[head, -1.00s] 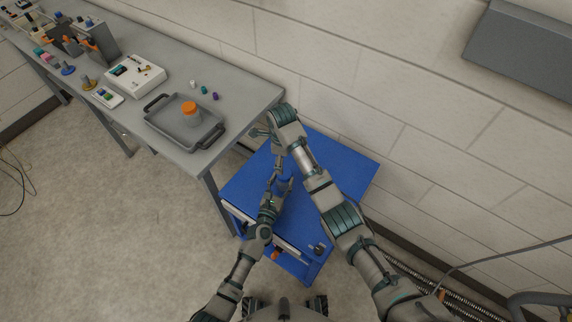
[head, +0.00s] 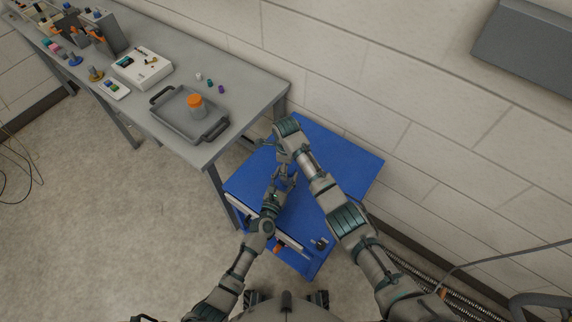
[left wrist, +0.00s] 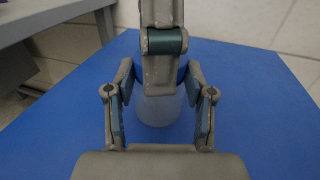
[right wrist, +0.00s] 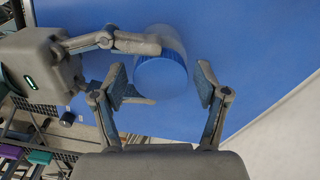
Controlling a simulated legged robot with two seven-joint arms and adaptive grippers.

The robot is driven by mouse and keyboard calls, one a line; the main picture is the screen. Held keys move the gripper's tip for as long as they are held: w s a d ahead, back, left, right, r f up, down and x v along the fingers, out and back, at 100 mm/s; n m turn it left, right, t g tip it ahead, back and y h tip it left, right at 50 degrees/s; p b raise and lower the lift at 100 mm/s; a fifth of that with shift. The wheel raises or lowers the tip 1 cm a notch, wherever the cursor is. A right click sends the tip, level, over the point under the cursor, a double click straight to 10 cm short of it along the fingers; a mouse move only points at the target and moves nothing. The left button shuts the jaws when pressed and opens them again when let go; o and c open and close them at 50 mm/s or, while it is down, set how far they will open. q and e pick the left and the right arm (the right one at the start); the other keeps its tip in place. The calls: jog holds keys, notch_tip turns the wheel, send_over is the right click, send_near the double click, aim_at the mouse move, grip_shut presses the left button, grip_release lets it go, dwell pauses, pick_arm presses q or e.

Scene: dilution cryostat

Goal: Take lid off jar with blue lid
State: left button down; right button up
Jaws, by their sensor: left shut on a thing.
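The jar has a translucent body (left wrist: 158,108) and a blue lid (right wrist: 160,74). It is over the blue cart top (head: 345,165); I cannot tell whether it rests there. My left gripper (left wrist: 160,74) is shut on the jar, with one finger on each side near the lid. In the right wrist view, its fingers reach in from the left. My right gripper (right wrist: 160,82) is open, with its fingers apart and the lid just beyond and between them. Part of my right gripper hides the jar's middle in the left wrist view. In the head view, my arms mostly hide the jar.
A grey table (head: 235,85) stands to the left of the cart. On it are a grey tray (head: 165,125), a jar with an orange lid (head: 196,106), a white instrument (head: 142,67) and small coloured caps. A brick wall (head: 400,95) runs behind.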

jog(key=shift+a, duration=0.1)
jog(key=c, duration=0.9)
pick_arm(q)
jog(key=shift+a, duration=0.1)
pick_arm(e)
jog(key=shift+s+a+n, duration=0.1)
jog(key=shift+s+n, duration=0.05)
jog(key=shift+n, duration=1.55)
jog(key=shift+c, duration=0.2)
jog(key=o, duration=1.3)
jog(key=shift+r, duration=2.25)
pick_arm(q)
jog(key=shift+c, duration=1.6)
grip_release()
jog(key=shift+s, duration=0.1)
